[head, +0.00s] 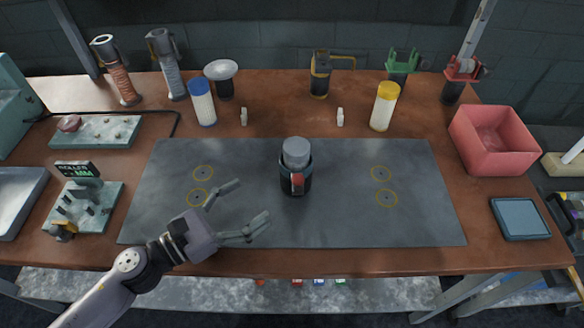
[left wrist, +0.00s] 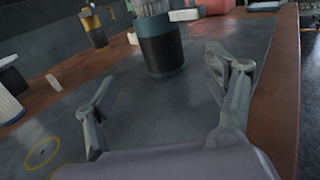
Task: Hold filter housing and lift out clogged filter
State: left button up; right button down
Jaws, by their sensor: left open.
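The filter housing (head: 296,182) is a dark upright cylinder with a teal band and a red and white mark on its front. It stands near the middle of the grey mat. A grey-white filter (head: 296,150) sticks up out of its top. In the left wrist view the housing (left wrist: 162,50) is ahead, between the fingers' directions, and the filter (left wrist: 150,6) is cut off by the top edge. My left gripper (head: 247,207) is open and empty, to the left and front of the housing, apart from it. My right gripper is not in view.
On the grey mat (head: 340,220) are yellow ring marks. A blue-capped filter (head: 202,104) and a yellow-capped filter (head: 384,108) stand behind it. A red bin (head: 492,140) and a dark blue tray (head: 520,218) are at the right. Fixtures stand at the left.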

aim_at(283, 180)
pick_arm(q)
jog(key=x, duration=0.1)
jog(key=p+x, duration=0.1)
jog(key=x, duration=0.1)
jog(key=p+x, duration=0.1)
jog(key=x, duration=0.1)
jog(key=shift+w+d+r, duration=0.15)
jog(key=shift+r, duration=0.15)
jog(key=p+x, duration=0.1)
jog(key=x, duration=0.4)
jog(key=shift+w+d+f+p, duration=0.15)
jog(key=shift+w+d+p, duration=0.05)
jog(key=shift+w+p, duration=0.1)
jog(key=shift+w+d+f, duration=0.15)
jog(key=shift+w+d, duration=0.2)
jog(key=shift+d, duration=0.2)
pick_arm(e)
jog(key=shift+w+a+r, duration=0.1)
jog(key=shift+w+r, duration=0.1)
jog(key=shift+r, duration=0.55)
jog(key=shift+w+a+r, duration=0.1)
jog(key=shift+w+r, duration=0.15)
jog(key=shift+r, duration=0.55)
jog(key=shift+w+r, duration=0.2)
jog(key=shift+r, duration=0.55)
